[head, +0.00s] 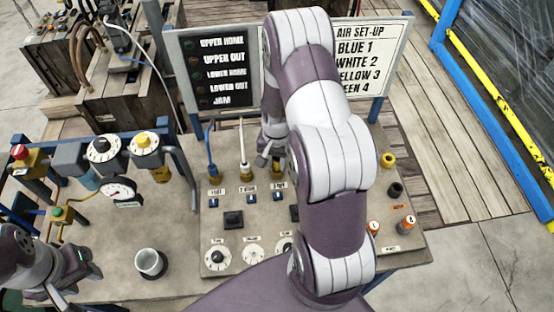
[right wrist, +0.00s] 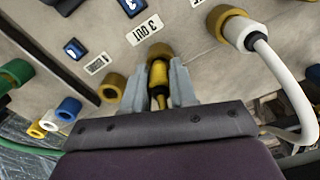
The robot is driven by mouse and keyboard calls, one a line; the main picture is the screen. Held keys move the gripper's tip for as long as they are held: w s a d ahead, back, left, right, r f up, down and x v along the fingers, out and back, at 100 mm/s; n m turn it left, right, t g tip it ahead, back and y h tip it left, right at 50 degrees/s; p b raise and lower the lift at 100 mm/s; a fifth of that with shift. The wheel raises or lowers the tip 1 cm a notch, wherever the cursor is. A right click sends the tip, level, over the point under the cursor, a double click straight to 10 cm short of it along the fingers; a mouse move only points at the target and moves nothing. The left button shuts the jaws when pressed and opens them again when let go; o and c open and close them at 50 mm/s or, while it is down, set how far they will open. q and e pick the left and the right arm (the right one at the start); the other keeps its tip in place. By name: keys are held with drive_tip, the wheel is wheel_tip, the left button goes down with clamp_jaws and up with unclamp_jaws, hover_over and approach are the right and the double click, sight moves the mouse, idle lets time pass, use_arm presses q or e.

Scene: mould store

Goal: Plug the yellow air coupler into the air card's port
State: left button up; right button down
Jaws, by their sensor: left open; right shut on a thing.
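The air card (head: 370,55) stands at the back right and reads BLUE 1, WHITE 2, YELLOW 3; its last line is partly covered. My right gripper (head: 268,160) is low at the panel's back row. In the right wrist view it is shut on the yellow air coupler (right wrist: 159,76). The coupler's front end meets a brass port (right wrist: 160,50) beside the "3 OUT" label (right wrist: 145,29); I cannot tell how deep it sits. A white coupler (right wrist: 240,33) is in the neighbouring brass port. My left gripper (head: 88,272) is open and empty at the left.
Blue (head: 212,168) and white (head: 245,166) hoses run to the panel (head: 225,262). A grey cup (head: 151,264) stands near my left gripper. Gauges and valves (head: 120,190) crowd the left. In the right wrist view, another brass port (right wrist: 112,88) is left of the coupler.

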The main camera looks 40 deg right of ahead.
drive_tip(key=shift+f, duration=0.4)
idle(0.3)
drive_tip(key=shift+c, duration=2.2)
unclamp_jaws()
drive_tip(key=shift+r, duration=0.1)
wheel_tip(320, 180, up, 8)
drive_tip(key=p, duration=0.6)
drive_tip(key=shift+f, duration=0.35)
